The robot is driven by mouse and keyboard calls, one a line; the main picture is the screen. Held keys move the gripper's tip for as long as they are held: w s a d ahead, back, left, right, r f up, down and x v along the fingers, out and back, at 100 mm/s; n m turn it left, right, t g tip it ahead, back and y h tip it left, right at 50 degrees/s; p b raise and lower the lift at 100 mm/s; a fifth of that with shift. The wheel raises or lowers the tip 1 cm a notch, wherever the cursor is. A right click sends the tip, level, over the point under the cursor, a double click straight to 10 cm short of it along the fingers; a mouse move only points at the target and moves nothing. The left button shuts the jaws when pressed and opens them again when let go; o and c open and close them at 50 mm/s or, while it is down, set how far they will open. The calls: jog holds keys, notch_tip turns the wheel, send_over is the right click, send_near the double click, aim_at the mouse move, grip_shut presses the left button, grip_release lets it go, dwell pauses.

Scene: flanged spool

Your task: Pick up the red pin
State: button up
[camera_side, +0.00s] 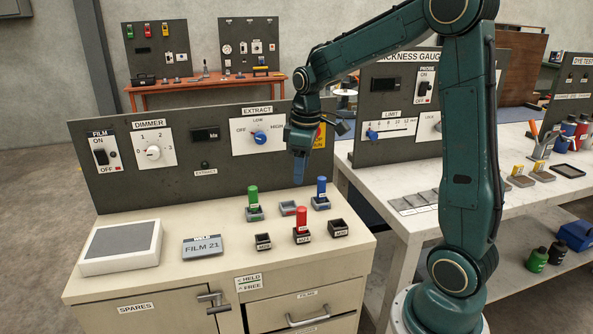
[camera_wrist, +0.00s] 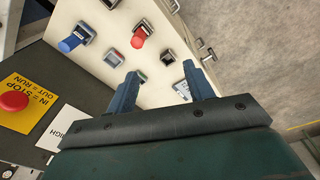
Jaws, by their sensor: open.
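The red pin (camera_side: 302,218) stands upright in a small dark labelled socket (camera_side: 302,238) on the cream bench top. In the wrist view the red pin (camera_wrist: 139,37) is beyond my fingertips, apart from them. My gripper (camera_side: 299,172) hangs above the bench, up and behind the red pin in the side view, with its fingers pointing down. In the wrist view the two blue fingers of my gripper (camera_wrist: 162,72) are spread, and no pin is seen held between them.
A green pin (camera_side: 253,195) and a blue pin (camera_side: 321,187) stand in other sockets nearby. Empty sockets (camera_side: 263,241) (camera_side: 338,227) flank the red pin. A dark control panel (camera_side: 175,180) rises behind. The FILM 21 plate (camera_side: 202,247) and a grey-topped box (camera_side: 120,248) lie left.

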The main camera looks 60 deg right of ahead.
jog(key=n+g, duration=0.1)
send_over(301, 217)
jog(key=d, duration=0.1)
notch_tip(301, 217, down, 6)
jog(key=shift+w+d, duration=0.1)
jog(key=shift+d, duration=0.05)
jog(key=shift+f, duration=0.15)
notch_tip(301, 217, down, 8)
jog(key=shift+r, duration=0.1)
jog(key=shift+f, duration=0.25)
jog(key=shift+w+f, duration=0.2)
jog(key=shift+f, duration=2.4)
